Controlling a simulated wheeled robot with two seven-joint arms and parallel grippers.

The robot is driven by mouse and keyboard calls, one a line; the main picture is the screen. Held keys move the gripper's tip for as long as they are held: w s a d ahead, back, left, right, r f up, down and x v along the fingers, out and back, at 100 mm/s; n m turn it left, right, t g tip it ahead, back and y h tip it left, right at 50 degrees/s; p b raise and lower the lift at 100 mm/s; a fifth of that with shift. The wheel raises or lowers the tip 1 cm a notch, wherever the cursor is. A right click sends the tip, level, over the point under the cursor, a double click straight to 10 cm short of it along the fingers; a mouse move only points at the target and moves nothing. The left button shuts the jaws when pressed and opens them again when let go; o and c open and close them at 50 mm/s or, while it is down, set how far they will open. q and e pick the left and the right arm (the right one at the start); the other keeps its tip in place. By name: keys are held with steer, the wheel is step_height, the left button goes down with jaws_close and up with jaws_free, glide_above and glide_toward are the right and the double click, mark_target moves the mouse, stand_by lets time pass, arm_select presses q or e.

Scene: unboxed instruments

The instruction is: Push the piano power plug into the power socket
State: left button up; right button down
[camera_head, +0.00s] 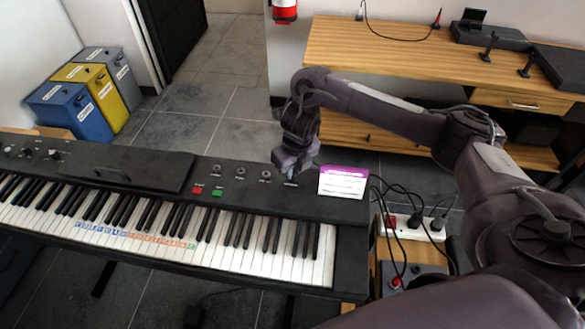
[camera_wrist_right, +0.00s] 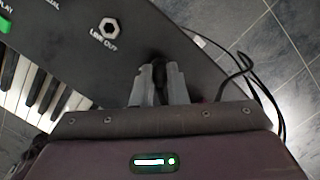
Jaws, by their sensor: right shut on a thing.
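The piano (camera_head: 150,240) is a long black keyboard with a dark control panel. My right gripper (camera_head: 287,174) is low over the right part of this panel, just right of a row of round jacks. In the right wrist view my right gripper (camera_wrist_right: 160,92) is shut on the small black piano power plug (camera_wrist_right: 159,72), which is mostly hidden between the grey fingers. The fingertips and plug are at the panel, right of the "LINE OUT" jack (camera_wrist_right: 103,29). The power socket is hidden behind the gripper, so I cannot tell how far the plug is in. My left gripper is not in view.
A purple-and-white card (camera_head: 342,182) stands just right of the gripper. A white power strip (camera_head: 412,229) with black cables lies farther right. A wooden bench (camera_head: 385,62) stands behind. Blue, yellow and grey bins (camera_head: 70,108) stand at the left.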

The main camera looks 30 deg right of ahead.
steer(key=c, duration=1.4)
jaws_free()
steer(key=shift+f, duration=0.1)
steer(key=shift+o, duration=0.2)
step_height(320, 180, up, 8)
steer(key=s+p, duration=0.1)
steer(key=p, duration=0.2)
steer(key=shift+f, duration=0.15)
steer(key=shift+s, duration=0.1)
